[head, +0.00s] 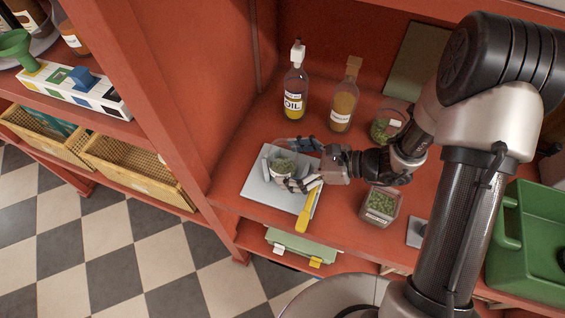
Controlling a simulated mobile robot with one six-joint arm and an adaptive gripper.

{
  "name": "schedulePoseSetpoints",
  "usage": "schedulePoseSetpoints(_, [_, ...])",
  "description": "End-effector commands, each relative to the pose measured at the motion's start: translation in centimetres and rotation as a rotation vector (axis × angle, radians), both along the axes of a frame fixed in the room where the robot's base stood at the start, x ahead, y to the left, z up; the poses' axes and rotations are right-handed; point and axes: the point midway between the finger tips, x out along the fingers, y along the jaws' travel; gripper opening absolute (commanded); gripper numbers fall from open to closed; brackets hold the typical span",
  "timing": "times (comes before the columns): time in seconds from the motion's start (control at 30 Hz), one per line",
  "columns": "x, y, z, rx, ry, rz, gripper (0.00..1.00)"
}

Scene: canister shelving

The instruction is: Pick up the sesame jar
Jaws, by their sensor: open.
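A clear container with pale green contents (281,169) stands on a white square plate or scale on the red shelf. My gripper (293,164) reaches in from the right, with its open fingers on either side of this container. I cannot tell whether they touch it. A jar with green contents and a white label (380,206) stands just below my wrist, and another (386,125) stands behind it. Their labels are too small to read, so I cannot tell which is the sesame jar.
An oil bottle (295,90) and a corked bottle (343,100) stand behind my gripper. The white plate (258,190) bears a yellow-handled utensil (304,215) at its front edge. A green crate (530,240) is at right. An upright red panel (150,90) stands at left.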

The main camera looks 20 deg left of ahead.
Motion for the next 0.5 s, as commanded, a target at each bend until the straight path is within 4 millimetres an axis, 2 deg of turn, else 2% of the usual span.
schedulePoseSetpoints(0.1, [-0.01, 0.67, -0.30, 0.000, -0.001, 0.000, 0.87])
schedulePoseSetpoints(0.3, [0.03, 0.68, -0.25, 0.000, 0.000, -0.001, 0.87])
schedulePoseSetpoints(0.5, [0.02, 0.67, -0.24, 0.000, 0.000, -0.001, 0.74])
